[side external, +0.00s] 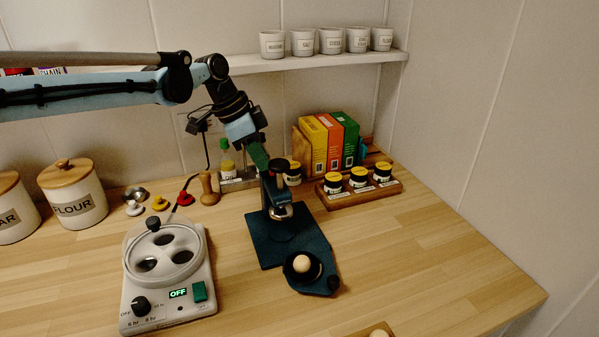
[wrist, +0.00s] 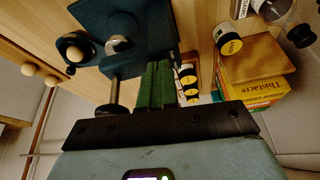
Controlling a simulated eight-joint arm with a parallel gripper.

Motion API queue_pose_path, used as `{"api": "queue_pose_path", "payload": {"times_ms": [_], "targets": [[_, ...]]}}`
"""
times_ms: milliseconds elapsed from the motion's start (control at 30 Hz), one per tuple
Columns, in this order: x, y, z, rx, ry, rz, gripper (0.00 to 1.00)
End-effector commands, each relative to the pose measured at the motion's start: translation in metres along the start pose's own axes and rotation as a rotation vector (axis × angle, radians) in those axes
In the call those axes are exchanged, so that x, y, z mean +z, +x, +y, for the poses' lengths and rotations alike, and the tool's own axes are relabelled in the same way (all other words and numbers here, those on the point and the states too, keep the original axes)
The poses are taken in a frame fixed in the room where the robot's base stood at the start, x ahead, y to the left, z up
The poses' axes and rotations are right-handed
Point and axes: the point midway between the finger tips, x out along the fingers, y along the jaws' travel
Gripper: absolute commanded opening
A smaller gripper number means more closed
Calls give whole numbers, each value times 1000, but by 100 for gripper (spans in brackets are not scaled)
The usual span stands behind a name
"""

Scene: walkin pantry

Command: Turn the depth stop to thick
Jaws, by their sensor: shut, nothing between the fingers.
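A dark teal press stands on the counter, with its base (side external: 270,249) flat and its upright post topped by a black knob (side external: 279,166). The knob also shows in the wrist view (wrist: 117,108), left of my fingers. A round dark cup at the front of the base holds a pale ball (side external: 302,264); a small dark knob (side external: 333,283) sits beside it. I cannot tell which part is the depth stop, and no thick marking is readable. My gripper (side external: 264,168), with green fingers (wrist: 160,68), is shut and empty at the top of the press. Contact is unclear.
A white appliance reading OFF (side external: 140,305) stands left of the press. Labelled jars in a wooden rack (side external: 345,202) and upright boxes (side external: 330,142) are behind at right. A shelf with white pots (side external: 272,44) is above.

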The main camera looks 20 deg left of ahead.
Motion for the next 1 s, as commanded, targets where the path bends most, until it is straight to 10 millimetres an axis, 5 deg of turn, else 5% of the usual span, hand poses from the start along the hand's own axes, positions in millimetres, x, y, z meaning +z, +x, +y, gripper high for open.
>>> {"api": "queue_pose_path", "payload": {"times_ms": [333, 1000], "targets": [[-3, 2, -4, 75, 191, 4, 0], [-5, 4, -6, 72, 189, 7, 0]]}}
